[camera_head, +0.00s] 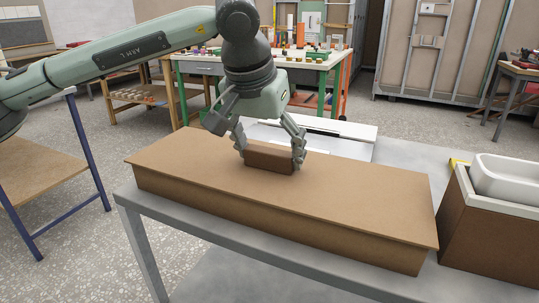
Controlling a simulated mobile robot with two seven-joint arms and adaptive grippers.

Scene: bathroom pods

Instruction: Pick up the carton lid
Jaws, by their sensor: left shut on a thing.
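The carton lid (340,207) is a long, flat brown panel with a raised brown block (270,158) near its middle. It lies over the long brown carton (270,219) on a grey table; I cannot tell whether a gap separates lid and carton. My left gripper (270,152) reaches down from above, its fingers on either side of the block and shut on it. My right gripper is not in view.
A brown box with a white basin (508,178) stands at the right end of the table (225,240). White flat pieces (345,130) lie behind the carton. A cluttered workbench (320,62) stands farther back. A wooden-topped table (40,175) is at left.

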